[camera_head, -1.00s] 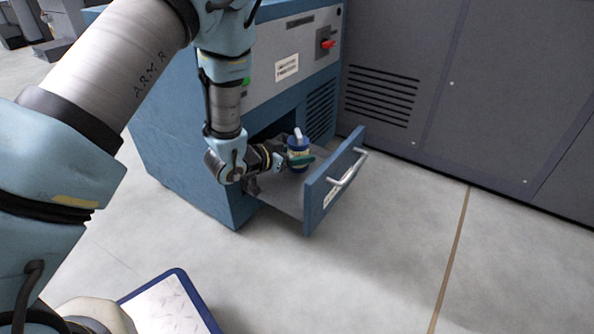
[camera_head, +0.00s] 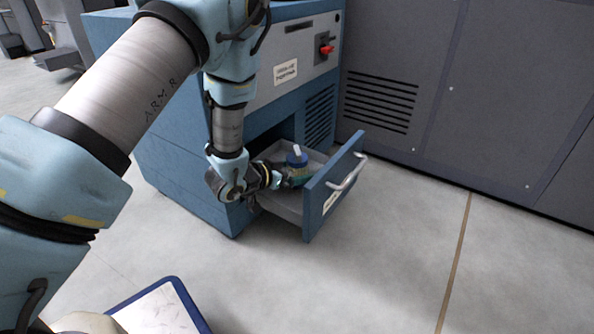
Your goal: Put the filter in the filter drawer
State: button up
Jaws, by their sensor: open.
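The filter (camera_head: 297,158) is a small blue canister with a white top piece. It is inside the open filter drawer (camera_head: 323,197), low between its walls, and its lower part is partly hidden. The drawer has a blue front with a metal handle and is pulled out of the blue cabinet. My gripper (camera_head: 290,179) reaches in over the drawer's left side, with its fingers at the filter's lower part. It is open. Whether the fingers touch the filter, I cannot tell.
The blue cabinet (camera_head: 185,165) stands behind the drawer, with a red switch (camera_head: 326,50) on its panel. Grey wall panels (camera_head: 480,90) rise at the right. A blue-rimmed white tray (camera_head: 160,312) is at the bottom left. The floor at right is clear.

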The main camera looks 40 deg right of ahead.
jog(key=shift+r, duration=0.25)
jog(key=p+v, duration=0.5)
jog(key=v, duration=0.5)
jog(key=shift+a+r, duration=0.15)
jog(key=shift+a, duration=0.1)
jog(key=shift+s+a+r, duration=0.1)
jog(key=shift+a+r, duration=0.1)
jog(key=shift+a, duration=0.45)
